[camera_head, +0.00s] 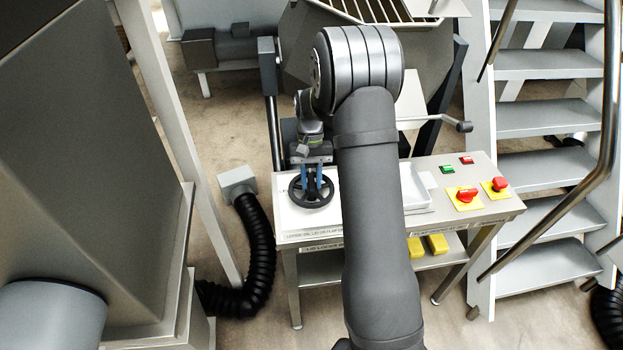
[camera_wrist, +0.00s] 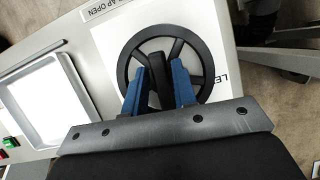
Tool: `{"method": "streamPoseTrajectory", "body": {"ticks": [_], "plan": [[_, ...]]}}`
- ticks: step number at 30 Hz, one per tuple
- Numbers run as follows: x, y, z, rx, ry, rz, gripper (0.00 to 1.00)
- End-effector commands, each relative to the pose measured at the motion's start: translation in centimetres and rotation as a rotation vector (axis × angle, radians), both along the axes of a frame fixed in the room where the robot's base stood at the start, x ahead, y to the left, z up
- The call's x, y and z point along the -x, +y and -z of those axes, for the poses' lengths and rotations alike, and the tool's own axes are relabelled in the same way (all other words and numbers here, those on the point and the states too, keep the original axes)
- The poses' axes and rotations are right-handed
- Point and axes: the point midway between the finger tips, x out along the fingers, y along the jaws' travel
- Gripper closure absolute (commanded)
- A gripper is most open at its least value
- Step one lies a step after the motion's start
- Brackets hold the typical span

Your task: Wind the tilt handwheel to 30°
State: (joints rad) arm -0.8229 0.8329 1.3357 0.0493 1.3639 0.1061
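A black spoked handwheel (camera_head: 297,195) lies on the white panel at the left end of the steel table. It also shows in the wrist view (camera_wrist: 124,68), with its rim and spokes clear of the panel's edge. My gripper (camera_head: 312,184) points down over the wheel. The fingers hide part of the hub and near rim. No angle scale is readable.
A steel tray (camera_head: 416,190) lies right of the wheel. Green and red buttons (camera_head: 447,169) and red knobs on yellow plates (camera_head: 467,196) are further right. A lever (camera_head: 464,126) sticks out behind. Steps (camera_head: 550,115) stand right; a black hose (camera_head: 258,250) runs left.

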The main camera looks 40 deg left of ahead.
Motion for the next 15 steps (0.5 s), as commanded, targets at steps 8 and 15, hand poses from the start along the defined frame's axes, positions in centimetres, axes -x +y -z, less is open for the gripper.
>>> {"method": "streamPoseTrajectory", "body": {"ticks": [8,15], "plan": [[0.0,0.0,0.0,-0.001,-0.001,-0.001,0.62],[-0.5,0.4,-1.4,-0.002,-0.002,-0.001,0.62]]}}
